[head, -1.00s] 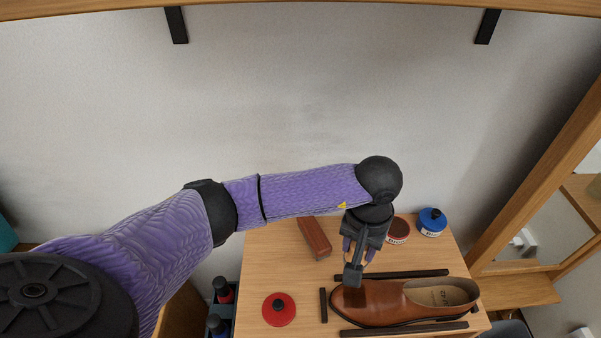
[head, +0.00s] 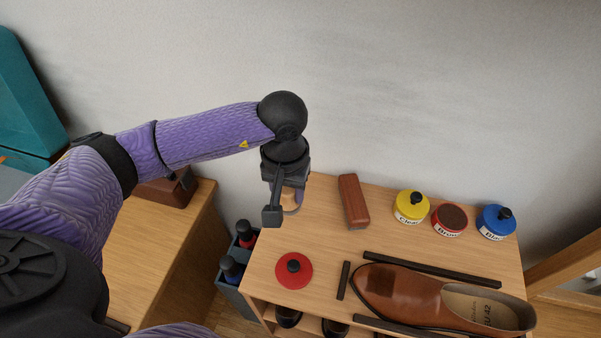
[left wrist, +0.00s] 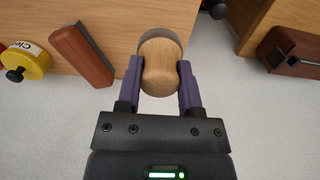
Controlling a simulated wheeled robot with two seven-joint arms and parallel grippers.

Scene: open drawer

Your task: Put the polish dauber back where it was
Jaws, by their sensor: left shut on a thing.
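My left gripper (head: 283,205) is shut on the polish dauber (left wrist: 159,68), whose rounded wooden handle sits between the purple fingers in the left wrist view. In the head view the dauber (head: 291,199) is mostly hidden behind the gripper, above the table's left back edge. A dark caddy (head: 236,281) with red and blue dark-capped items stands below and left of the gripper, beside the table. The brown shoe (head: 410,298) lies between dark strips on the wooden table, with a darker patch on its toe. My right gripper is not in view.
A red lid (head: 293,271) with a black knob lies on the table's left part. A brown brush (head: 353,202) and yellow (head: 411,206), red (head: 449,219) and blue (head: 496,222) tins stand along the back. A wooden cabinet (head: 165,250) with a brown box on it is left.

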